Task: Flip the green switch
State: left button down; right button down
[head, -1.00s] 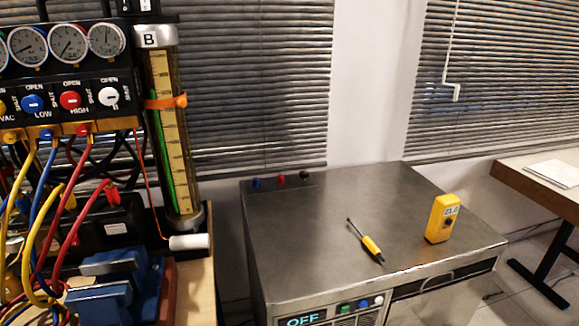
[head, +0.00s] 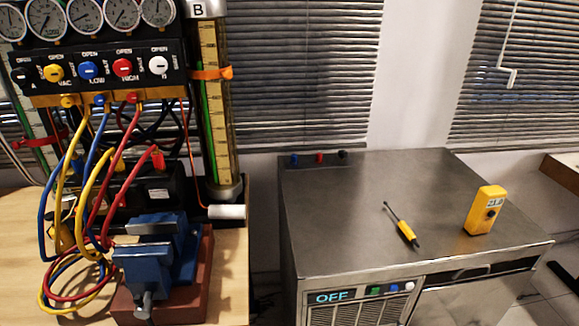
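The green switch (head: 375,291) is a small button on the front panel of the steel machine (head: 340,215), at the lower middle of the head view. It sits between the lit OFF display (head: 331,297) and a blue button (head: 394,288), with a white button (head: 409,286) further right. Whether it is pressed cannot be told at this size. Neither of my grippers is in view.
A yellow-handled screwdriver (head: 405,230) and a yellow meter (head: 485,211) are on the machine's top. At left, a wooden bench (head: 232,268) holds a blue vise (head: 158,258), hoses and a gauge manifold (head: 100,65). A narrow gap separates bench and machine.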

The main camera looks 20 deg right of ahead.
aim_at(374, 291)
jog(key=z, duration=1.15)
